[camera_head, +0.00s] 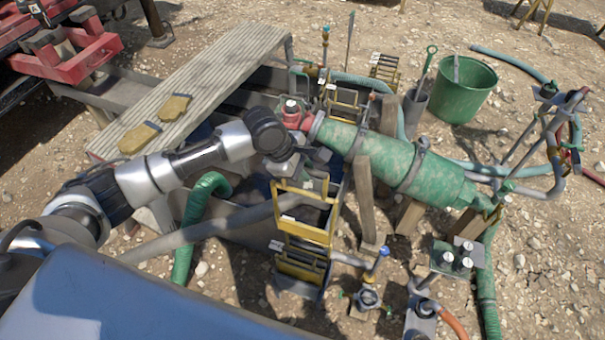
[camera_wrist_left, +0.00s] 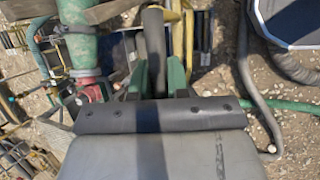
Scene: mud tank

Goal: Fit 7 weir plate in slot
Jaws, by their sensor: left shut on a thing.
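In the left wrist view the left gripper (camera_wrist_left: 158,78) is shut on a dark grey piece (camera_wrist_left: 153,38), seen nearly edge-on between green-sided fingers. I cannot tell for sure that this is the weir plate. A yellow frame (camera_head: 317,232) stands just below the gripper in the head view, with a second yellow rack (camera_head: 302,268) nearer me. Yellow bars (camera_wrist_left: 188,38) also show close to the fingers. The slot cannot be made out. My right gripper is out of view.
The green cylinder (camera_head: 400,165) lies on wooden posts to the right. A ribbed walkway (camera_head: 200,85) with yellow gloves (camera_head: 140,137) is behind my arm. A grey pipe (camera_head: 235,225) and green hose (camera_head: 190,220) run in front. A green bucket (camera_head: 462,95) stands at the back right.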

